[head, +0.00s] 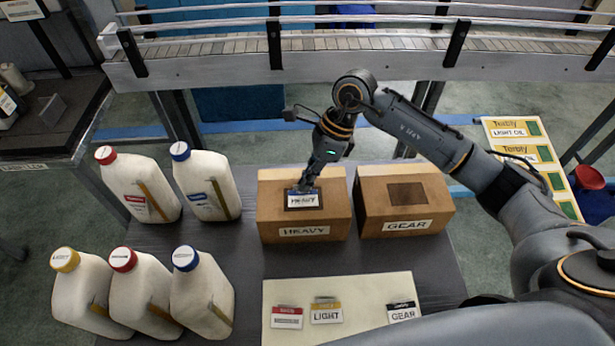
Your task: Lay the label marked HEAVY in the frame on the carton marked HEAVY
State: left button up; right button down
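The carton marked HEAVY (277,218) stands open-side away on the dark table, a dark square frame on its top. The label marked HEAVY (305,200), white with a blue upper band, is over that frame and covers much of it. My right gripper (307,187) reaches down from above, its fingers close together at the label's upper edge, seemingly shut on it. Whether the label touches the carton top is hard to tell. My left gripper is not in view.
The carton marked GEAR (432,195) stands just right, its frame empty. A pale mat (350,285) in front bears a red label (286,317), a LIGHT label (326,311) and a GEAR label (402,312). Several white jugs (205,185) stand left. A conveyor (200,60) runs behind.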

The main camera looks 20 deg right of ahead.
jog(key=shift+b, duration=0.3)
dwell(0.5)
jog(key=c, duration=1.4)
grip_release()
jog(key=shift+c, duration=0.2)
jog(key=shift+o, duration=0.4)
jog(key=o, duration=0.3)
jog(key=shift+r+p, duration=2.1)
jog(key=shift+r, duration=1.9)
